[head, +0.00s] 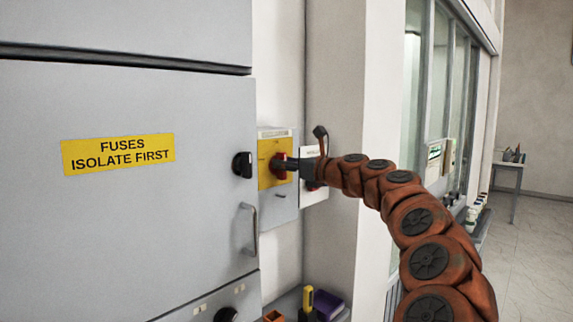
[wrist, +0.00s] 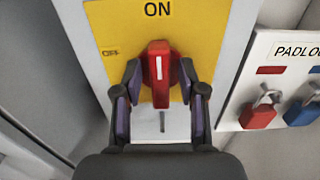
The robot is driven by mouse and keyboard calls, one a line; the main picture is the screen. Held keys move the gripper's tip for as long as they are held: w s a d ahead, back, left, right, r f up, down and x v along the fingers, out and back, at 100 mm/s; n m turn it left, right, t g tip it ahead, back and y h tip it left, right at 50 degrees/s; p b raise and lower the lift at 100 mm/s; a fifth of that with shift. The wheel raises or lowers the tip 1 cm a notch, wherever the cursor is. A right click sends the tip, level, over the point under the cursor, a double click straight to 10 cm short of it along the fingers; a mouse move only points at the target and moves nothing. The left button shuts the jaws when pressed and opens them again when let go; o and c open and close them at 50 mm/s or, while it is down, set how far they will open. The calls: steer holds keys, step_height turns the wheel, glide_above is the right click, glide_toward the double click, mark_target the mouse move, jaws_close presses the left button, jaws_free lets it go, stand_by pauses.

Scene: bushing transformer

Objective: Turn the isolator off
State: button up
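The isolator is a grey box with a yellow plate (head: 267,155), mounted on the wall right of the grey cabinet. Its red handle (wrist: 159,72) stands upright in the wrist view, its white line pointing at the word ON. The red handle (head: 279,167) is partly hidden by my gripper in the head view. My gripper (wrist: 161,80) faces the isolator, with one dark finger on each side of the handle. Yellow shows between the fingers and the handle, so the gripper looks open around it. Small lettering (wrist: 110,52) on the plate's left is too small to read.
A padlock board (wrist: 280,80) with red and blue padlocks hangs right of the isolator. Left of it is the grey cabinet (head: 120,220) with a black knob (head: 242,164) and a bar handle (head: 250,230). A shelf below holds a yellow-and-black tool (head: 307,302).

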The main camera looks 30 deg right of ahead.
jaws_close()
steer(key=shift+n, duration=0.4)
steer(key=n+b, duration=0.3)
steer(key=n, duration=0.2)
steer(key=n+b, duration=0.3)
steer(key=n, duration=0.3)
steer(key=a+f+n+b, duration=0.1)
steer(key=n+b, duration=0.2)
steer(key=n, duration=0.2)
steer(key=shift+f+n+b, duration=0.1)
steer(key=shift+n+b, duration=0.3)
steer(key=shift+n, duration=0.3)
steer(key=shift+s, duration=0.1)
